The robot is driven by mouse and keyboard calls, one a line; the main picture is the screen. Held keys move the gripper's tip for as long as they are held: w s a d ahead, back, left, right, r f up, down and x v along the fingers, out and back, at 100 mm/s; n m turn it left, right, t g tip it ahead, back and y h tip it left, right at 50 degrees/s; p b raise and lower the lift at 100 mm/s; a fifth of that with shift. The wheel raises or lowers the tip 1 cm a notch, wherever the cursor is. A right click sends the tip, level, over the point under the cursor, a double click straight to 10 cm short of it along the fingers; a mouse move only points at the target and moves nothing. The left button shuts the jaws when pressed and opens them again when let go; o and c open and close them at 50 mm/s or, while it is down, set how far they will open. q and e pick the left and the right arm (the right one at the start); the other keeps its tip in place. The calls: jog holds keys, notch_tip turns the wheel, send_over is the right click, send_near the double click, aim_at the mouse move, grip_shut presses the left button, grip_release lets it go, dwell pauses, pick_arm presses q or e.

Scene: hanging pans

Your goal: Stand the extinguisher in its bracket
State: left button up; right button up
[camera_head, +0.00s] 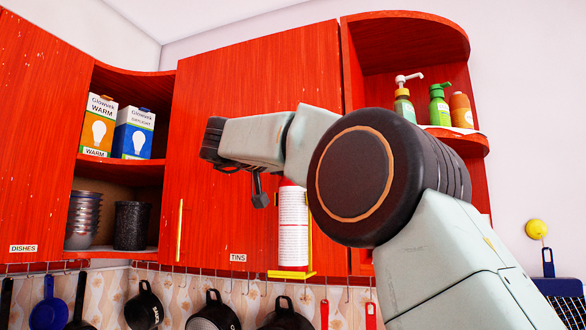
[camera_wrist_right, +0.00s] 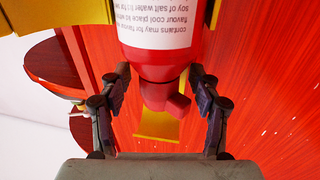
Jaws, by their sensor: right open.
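The extinguisher (camera_head: 293,225) is a red cylinder with a white printed label. It stands upright on the base of the yellow bracket (camera_head: 290,274), against the red cabinet front. In the right wrist view the extinguisher (camera_wrist_right: 158,55) shows upside down, with its red top between the fingers. Yellow bracket parts (camera_wrist_right: 165,130) show behind it. My right gripper (camera_wrist_right: 160,80) is open around the extinguisher's top end, with a finger on each side and visible gaps. In the head view my right arm hides the extinguisher's top. My left gripper is not in view.
Red cabinets (camera_head: 250,90) fill the wall behind. Open shelves hold cartons (camera_head: 133,135), stacked bowls (camera_head: 84,215) and bottles (camera_head: 438,105). Several pans (camera_head: 145,305) hang on hooks below. A yellow door handle (camera_head: 180,230) is left of the bracket.

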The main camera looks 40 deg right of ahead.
jog(key=v, duration=1.1)
jog(key=shift+a, duration=0.25)
jog(key=shift+s+d+r, duration=0.1)
jog(key=shift+d+r, duration=0.05)
jog(key=x, duration=1.1)
jog(key=shift+d, duration=0.25)
jog(key=shift+r, duration=0.4)
